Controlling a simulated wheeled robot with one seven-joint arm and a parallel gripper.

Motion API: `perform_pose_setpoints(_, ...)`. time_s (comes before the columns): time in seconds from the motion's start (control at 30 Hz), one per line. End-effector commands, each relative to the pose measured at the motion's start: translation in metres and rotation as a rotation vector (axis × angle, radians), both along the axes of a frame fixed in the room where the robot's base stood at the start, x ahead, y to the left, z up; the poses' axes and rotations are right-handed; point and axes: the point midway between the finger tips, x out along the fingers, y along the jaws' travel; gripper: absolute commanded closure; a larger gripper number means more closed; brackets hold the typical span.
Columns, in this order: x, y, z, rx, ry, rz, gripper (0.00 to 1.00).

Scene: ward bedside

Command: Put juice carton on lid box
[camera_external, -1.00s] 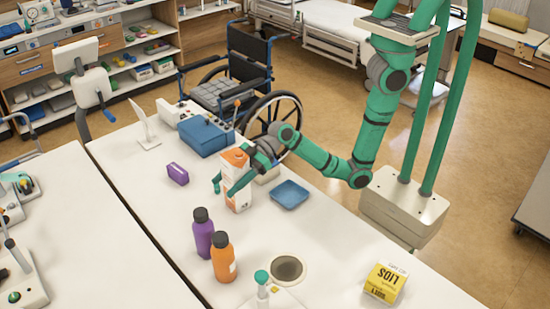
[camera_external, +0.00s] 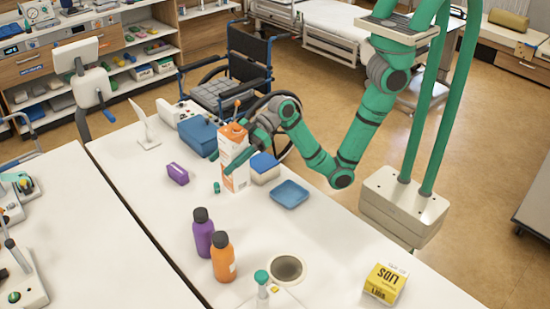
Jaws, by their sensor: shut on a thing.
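The juice carton (camera_external: 236,172) is tall, white and orange, and stands upright in my gripper (camera_external: 224,178). My gripper is shut on it from the right, with green fingertips showing at its left side. The carton appears held above the white table; the gap under it is hard to judge. A blue box with a lid (camera_external: 196,136) sits behind and left of the carton, partly hidden by it. A smaller white box with a blue top (camera_external: 265,169) stands just right of the carton, partly behind my wrist. I cannot tell which one is the lid box.
A blue tray (camera_external: 290,194) lies right of the carton, and a purple box (camera_external: 177,173) left. A purple bottle (camera_external: 202,234), an orange bottle (camera_external: 222,258), a round dish (camera_external: 287,268) and a yellow box (camera_external: 385,284) are nearer. Bare table lies between.

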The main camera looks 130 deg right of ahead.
Motion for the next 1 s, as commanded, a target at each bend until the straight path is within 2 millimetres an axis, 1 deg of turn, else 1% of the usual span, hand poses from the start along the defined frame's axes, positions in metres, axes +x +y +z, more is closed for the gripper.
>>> perform_pose_setpoints(0.03, 0.000, 0.000, 0.005, -0.002, -0.005, 0.000, 1.00)
perform_pose_setpoints(0.17, 0.000, 0.001, 0.006, -0.001, -0.004, 0.001, 1.00)
perform_pose_setpoints(0.27, 0.002, 0.007, 0.007, -0.001, -0.004, 0.012, 1.00)
perform_pose_setpoints(0.37, 0.007, 0.021, 0.007, 0.000, -0.004, 0.041, 1.00)
perform_pose_setpoints(0.43, 0.012, 0.037, 0.008, 0.000, -0.004, 0.074, 1.00)
perform_pose_setpoints(0.57, 0.023, 0.080, 0.010, 0.000, -0.006, 0.156, 1.00)
perform_pose_setpoints(0.6, 0.026, 0.095, 0.010, 0.000, -0.006, 0.185, 1.00)
perform_pose_setpoints(0.67, 0.029, 0.118, 0.011, 0.000, -0.006, 0.229, 1.00)
perform_pose_setpoints(0.7, 0.032, 0.133, 0.012, 0.001, -0.006, 0.258, 1.00)
perform_pose_setpoints(0.87, 0.035, 0.197, 0.014, 0.001, -0.006, 0.377, 1.00)
perform_pose_setpoints(0.9, 0.035, 0.213, 0.014, 0.002, -0.006, 0.407, 1.00)
perform_pose_setpoints(0.97, 0.033, 0.236, 0.015, 0.002, -0.006, 0.453, 1.00)
perform_pose_setpoints(1.0, 0.032, 0.252, 0.016, 0.002, -0.005, 0.483, 1.00)
